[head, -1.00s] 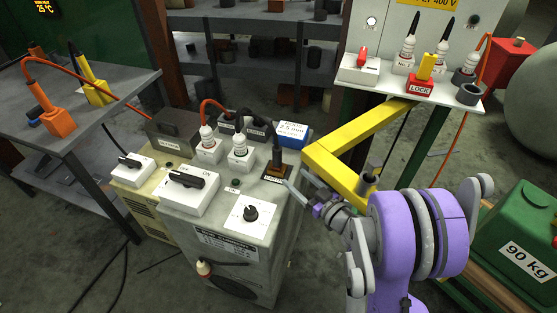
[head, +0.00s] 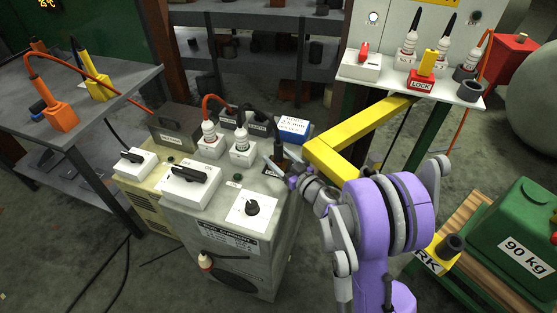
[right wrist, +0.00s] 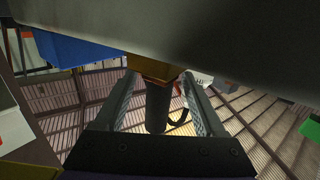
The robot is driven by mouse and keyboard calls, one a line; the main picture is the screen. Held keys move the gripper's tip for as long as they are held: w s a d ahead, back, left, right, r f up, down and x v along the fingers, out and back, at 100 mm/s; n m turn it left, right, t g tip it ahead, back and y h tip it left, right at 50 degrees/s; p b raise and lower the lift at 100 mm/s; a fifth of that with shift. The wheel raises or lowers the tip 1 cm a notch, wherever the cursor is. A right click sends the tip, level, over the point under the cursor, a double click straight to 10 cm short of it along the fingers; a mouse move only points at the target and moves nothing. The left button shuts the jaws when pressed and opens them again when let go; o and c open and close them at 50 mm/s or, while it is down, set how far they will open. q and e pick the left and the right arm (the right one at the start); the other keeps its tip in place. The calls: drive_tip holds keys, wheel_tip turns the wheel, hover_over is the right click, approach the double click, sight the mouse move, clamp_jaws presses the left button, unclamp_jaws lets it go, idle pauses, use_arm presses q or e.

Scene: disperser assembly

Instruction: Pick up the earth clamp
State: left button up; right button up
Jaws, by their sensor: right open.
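The earth clamp (head: 278,151) appears to be the dark upright handle on a labelled spot at the back right corner of the grey machine's top. My right gripper (head: 280,167) is at it in the head view and hides its lower part. In the right wrist view the dark handle (right wrist: 158,108) with a brass-coloured base (right wrist: 155,70) stands between the two open fingers (right wrist: 159,84). I see gaps at both sides of the handle, so the fingers are around it and not closed on it. My left gripper is not in view.
The grey machine (head: 225,228) carries switches, white plug sockets and a blue box (head: 293,129) close to the clamp. A yellow beam (head: 375,125) runs just right of my gripper. A white shelf (head: 385,82) with a red lock block stands behind.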

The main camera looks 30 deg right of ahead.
clamp_jaws()
idle(1.3)
